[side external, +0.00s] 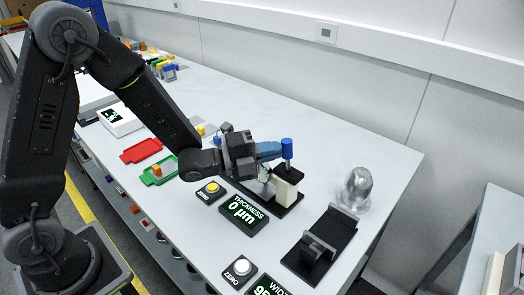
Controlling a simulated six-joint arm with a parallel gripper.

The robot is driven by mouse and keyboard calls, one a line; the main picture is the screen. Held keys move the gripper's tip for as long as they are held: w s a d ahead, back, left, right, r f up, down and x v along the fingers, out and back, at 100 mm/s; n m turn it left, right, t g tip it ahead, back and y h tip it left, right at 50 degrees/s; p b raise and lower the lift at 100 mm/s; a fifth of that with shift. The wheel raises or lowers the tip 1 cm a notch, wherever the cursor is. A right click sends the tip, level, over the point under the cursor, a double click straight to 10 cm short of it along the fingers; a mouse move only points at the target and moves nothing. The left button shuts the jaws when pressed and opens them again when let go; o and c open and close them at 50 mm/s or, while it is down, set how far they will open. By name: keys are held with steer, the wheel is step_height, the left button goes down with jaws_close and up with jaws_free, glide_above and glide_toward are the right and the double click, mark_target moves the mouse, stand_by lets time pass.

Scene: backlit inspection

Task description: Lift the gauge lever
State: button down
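The thickness gauge (286,190) stands near the middle of the table, with a pale block and dark parts on a black base. An upright blue cylindrical knob (287,149), apparently its lever's handle, rises above the block. My gripper (277,151) reaches in from the left with its blue-grey fingers level with the knob and right beside it. I cannot tell whether they touch it or how far apart they are. The thickness display (243,213) in front reads 0 µm. My gripper hides part of the gauge.
A yellow ZERO button (212,187), green tray (159,171) and red tray (141,151) lie to the left. A black fixture (320,248) and shiny metal dome (355,188) stand to the right. A white ZERO button (241,267) is at the front edge.

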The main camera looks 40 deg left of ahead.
steer(key=d+m+g+y, duration=0.1)
steer(key=m, duration=0.1)
steer(key=d+m+g+y, duration=0.1)
steer(key=d+m, duration=0.1)
steer(key=shift+d+r, duration=0.2)
steer(key=v, duration=0.7)
steer(key=shift+s, duration=0.2)
steer(key=shift+a+r, duration=0.15)
